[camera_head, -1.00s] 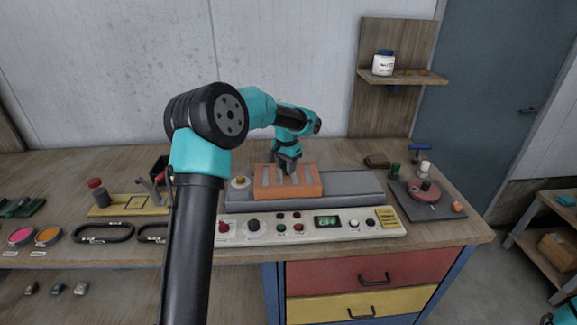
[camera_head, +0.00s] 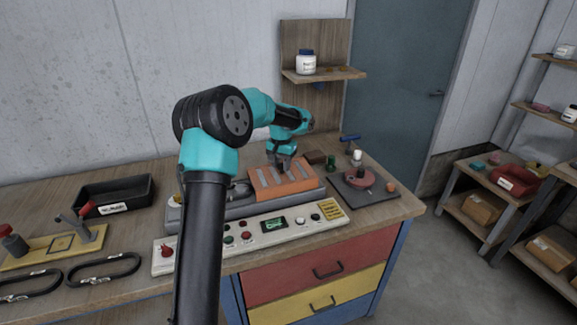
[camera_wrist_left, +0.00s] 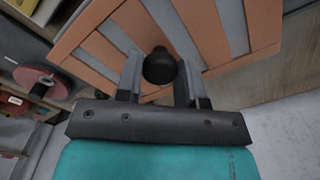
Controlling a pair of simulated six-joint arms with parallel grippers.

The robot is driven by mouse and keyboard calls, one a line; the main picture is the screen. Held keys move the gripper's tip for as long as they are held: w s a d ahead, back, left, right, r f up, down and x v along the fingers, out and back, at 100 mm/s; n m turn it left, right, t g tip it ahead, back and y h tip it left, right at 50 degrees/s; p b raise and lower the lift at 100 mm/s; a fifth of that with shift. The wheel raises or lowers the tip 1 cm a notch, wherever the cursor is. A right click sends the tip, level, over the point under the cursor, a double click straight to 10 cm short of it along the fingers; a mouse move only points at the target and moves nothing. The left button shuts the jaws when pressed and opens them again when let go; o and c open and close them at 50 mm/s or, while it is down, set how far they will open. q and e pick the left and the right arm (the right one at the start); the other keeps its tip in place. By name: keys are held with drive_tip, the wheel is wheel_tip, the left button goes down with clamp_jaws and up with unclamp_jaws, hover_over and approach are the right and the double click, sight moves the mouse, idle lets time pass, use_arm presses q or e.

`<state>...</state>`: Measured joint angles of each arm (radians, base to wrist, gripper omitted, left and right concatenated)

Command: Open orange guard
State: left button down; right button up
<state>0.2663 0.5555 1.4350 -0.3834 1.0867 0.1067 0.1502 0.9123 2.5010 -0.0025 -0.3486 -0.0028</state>
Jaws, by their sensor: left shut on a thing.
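The orange guard (camera_head: 290,187), a slotted cover with grey strips, sits at the right end of the long grey machine bed (camera_head: 243,209). The bed's left part lies uncovered, partly hidden behind my arm. My left gripper (camera_head: 284,163) reaches down to the guard's back side. In the left wrist view the gripper's two fingers stand on either side of a round black knob (camera_wrist_left: 159,66) at the edge of the guard (camera_wrist_left: 264,30) and are shut on it. My right gripper is not in view.
A control panel (camera_head: 262,232) with buttons runs along the front of the bed. A grey plate with a red disc (camera_head: 358,180) and small bottles stands close to its right. A black tray (camera_head: 112,192) is at the left. A shelf (camera_head: 325,74) rises behind.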

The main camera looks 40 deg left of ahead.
use_arm(q)
drive_tip(key=shift+w+d, duration=0.1)
drive_tip(key=shift+w, duration=0.05)
drive_tip(key=c, duration=0.7)
unclamp_jaws()
drive_tip(key=shift+c, duration=0.2)
wheel_tip(320, 180, up, 17)
drive_tip(key=shift+r, duration=0.2)
